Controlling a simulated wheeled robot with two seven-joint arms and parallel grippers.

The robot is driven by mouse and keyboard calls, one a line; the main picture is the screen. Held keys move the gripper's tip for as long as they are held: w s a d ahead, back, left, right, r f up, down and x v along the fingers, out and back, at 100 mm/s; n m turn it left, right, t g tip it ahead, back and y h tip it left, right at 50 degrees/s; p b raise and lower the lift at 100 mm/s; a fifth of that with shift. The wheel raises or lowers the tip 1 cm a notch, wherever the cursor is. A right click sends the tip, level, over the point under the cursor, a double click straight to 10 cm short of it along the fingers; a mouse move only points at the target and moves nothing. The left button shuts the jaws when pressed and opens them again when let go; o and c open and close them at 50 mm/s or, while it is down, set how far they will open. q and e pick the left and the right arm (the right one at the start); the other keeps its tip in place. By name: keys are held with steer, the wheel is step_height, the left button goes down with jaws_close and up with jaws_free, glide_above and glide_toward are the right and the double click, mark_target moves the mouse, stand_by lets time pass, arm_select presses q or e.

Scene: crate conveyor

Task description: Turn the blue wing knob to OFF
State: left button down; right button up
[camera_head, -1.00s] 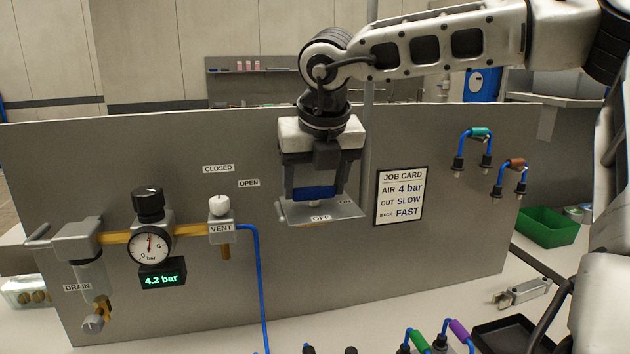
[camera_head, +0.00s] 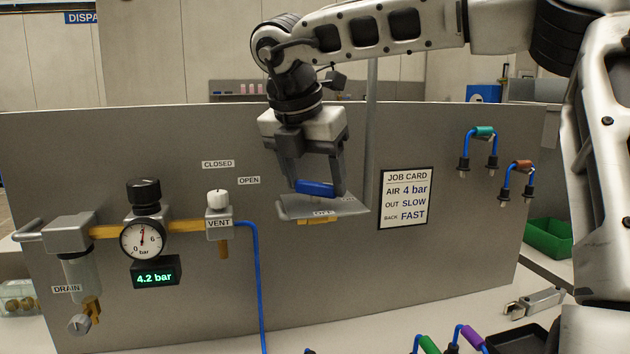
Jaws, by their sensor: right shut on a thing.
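The blue wing knob (camera_head: 315,188) sits on top of a grey plate (camera_head: 297,210) that juts from the upright panel. My right gripper (camera_head: 316,188) reaches down from above, with one finger at each end of the knob, and is shut on it. The knob and the gripper are turned at a slant to the plate. The OFF label on the plate's front edge is partly visible below the knob. The ON label at the right is mostly hidden by a finger. My left gripper is not in view.
Left on the panel (camera_head: 420,275) are a gauge (camera_head: 143,239), a display (camera_head: 155,272) reading 4.2 bar, and a white VENT knob (camera_head: 217,198) with a blue hose. A job card (camera_head: 405,198) is right of the plate. Blue hose loops (camera_head: 478,145) hang farther right.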

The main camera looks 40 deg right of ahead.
steer(key=m, duration=0.2)
steer(key=m+g+p, duration=0.1)
steer(key=m, duration=0.1)
steer(key=shift+w+r+g, duration=0.15)
steer(key=shift+w+g, duration=0.05)
steer(key=shift+g, duration=0.1)
steer(key=m+p, duration=0.1)
steer(key=m, duration=0.1)
steer(key=shift+m+g, duration=0.3)
steer(key=shift+g, duration=0.1)
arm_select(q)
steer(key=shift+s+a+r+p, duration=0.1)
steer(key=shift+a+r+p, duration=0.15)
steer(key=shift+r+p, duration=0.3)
arm_select(e)
steer(key=shift+m+g, duration=0.3)
steer(key=shift+m, duration=0.3)
steer(key=shift+w, duration=0.1)
steer(key=o, duration=1)
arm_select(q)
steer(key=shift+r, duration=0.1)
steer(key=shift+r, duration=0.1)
